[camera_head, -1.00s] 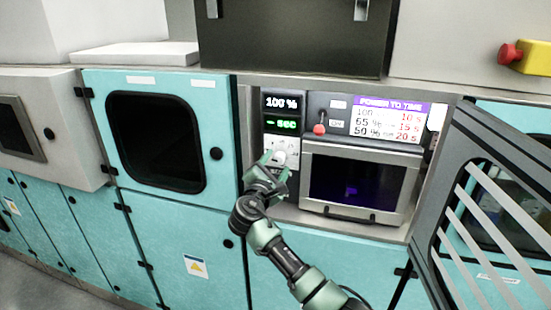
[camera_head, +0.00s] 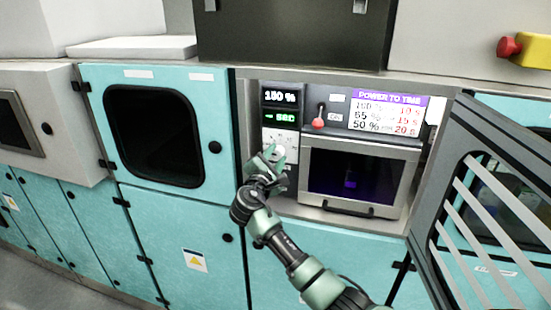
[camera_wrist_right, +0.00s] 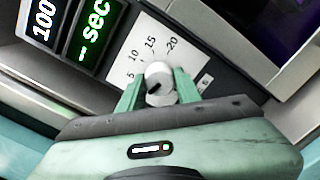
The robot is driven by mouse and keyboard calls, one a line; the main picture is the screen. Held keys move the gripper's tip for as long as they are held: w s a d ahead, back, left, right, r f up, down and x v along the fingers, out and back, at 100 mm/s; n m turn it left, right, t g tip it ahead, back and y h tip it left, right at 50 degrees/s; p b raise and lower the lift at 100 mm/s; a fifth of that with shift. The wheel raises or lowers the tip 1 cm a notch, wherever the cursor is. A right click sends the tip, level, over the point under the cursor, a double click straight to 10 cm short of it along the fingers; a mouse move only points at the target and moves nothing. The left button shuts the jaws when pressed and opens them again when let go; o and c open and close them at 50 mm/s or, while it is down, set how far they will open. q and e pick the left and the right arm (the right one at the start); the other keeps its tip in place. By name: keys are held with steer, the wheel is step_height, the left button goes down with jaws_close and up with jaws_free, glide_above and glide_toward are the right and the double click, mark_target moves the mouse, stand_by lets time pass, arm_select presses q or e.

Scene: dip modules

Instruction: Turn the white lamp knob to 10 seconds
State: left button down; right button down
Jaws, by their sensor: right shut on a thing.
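The white lamp knob (camera_wrist_right: 159,80) is round with a dark mark on its face. It sits on a white dial plate (camera_wrist_right: 142,50) printed 5, 10, 15 and 20. My right gripper (camera_wrist_right: 158,88) is shut on the knob, one green finger on each side. The mark's exact reading is hard to tell. In the head view my right gripper (camera_head: 268,160) is at the dial panel and hides the knob. The green display (camera_wrist_right: 95,38) shows "- sec", and the display beside it (camera_wrist_right: 44,18) shows 100. My left gripper is not in view.
A red-tipped lever (camera_head: 318,123) and a power-to-time chart (camera_head: 385,113) are right of the displays. Below them is a dark-windowed chamber (camera_head: 352,180). An open striped door (camera_head: 480,200) stands at the right. A closed teal cabinet door (camera_head: 155,140) is at the left.

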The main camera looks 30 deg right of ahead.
steer(key=shift+f+m+b, duration=0.3)
steer(key=shift+m+b, duration=0.4)
steer(key=m+b, duration=0.9)
steer(key=b, duration=0.2)
steer(key=shift+m, duration=0.3)
steer(key=shift+r+m+b, duration=0.1)
steer(key=shift+m+b, duration=1.8)
steer(key=shift+m, duration=0.2)
steer(key=c, duration=1.2)
jaws_free()
steer(key=shift+o, duration=1)
steer(key=shift+r, duration=0.2)
